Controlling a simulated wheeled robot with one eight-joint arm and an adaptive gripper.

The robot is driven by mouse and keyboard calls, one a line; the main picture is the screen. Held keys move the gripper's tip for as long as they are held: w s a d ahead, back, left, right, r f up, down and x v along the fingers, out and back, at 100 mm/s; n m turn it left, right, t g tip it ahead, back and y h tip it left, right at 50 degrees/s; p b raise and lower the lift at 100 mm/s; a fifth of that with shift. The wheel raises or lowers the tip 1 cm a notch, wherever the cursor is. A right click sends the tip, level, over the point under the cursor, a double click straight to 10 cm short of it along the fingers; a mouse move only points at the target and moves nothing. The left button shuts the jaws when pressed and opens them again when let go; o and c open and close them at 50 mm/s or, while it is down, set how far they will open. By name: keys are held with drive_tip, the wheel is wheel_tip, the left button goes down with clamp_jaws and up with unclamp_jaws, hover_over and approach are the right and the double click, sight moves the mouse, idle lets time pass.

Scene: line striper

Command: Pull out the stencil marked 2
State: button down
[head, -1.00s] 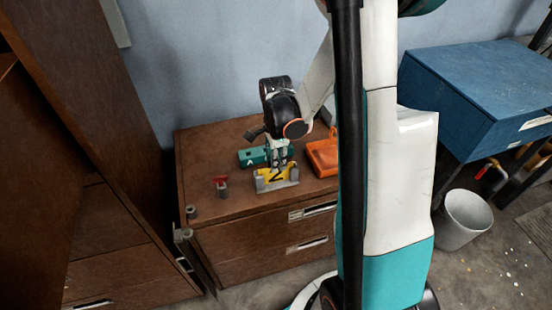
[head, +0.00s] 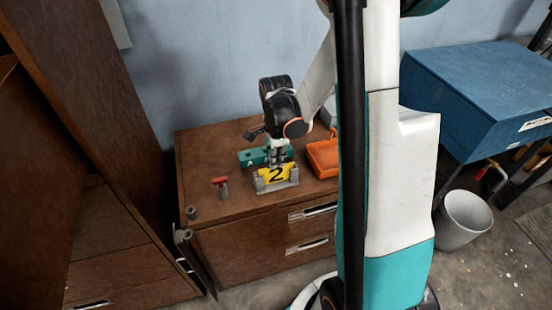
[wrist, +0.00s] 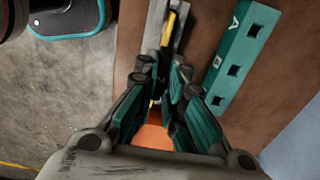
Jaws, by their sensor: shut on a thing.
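The yellow stencil marked 2 (head: 277,174) stands in a grey holder (head: 262,187) on the brown cabinet top, its black digit facing the head camera. My gripper (head: 277,161) is above and just behind the digit, shut on the stencil's upper part. In the wrist view, the stencil's thin yellow edge (wrist: 170,26) runs between my gripper's fingertips (wrist: 160,70), with the grey holder (wrist: 155,22) beside it. The fingers hide part of the stencil. I cannot tell whether its lower edge still sits in the holder.
A teal block marked A (head: 251,158) with square holes lies behind the holder; it also shows in the wrist view (wrist: 240,50). An orange tray (head: 323,158) is close on the right. A red-topped tool (head: 220,186) stands to the left. A tall brown cabinet (head: 75,110) rises at left.

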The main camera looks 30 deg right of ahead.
drive_tip(key=shift+r, duration=0.4)
drive_tip(key=shift+r+p, duration=3.1)
drive_tip(key=shift+r, duration=1)
drive_tip(key=shift+f, duration=0.1)
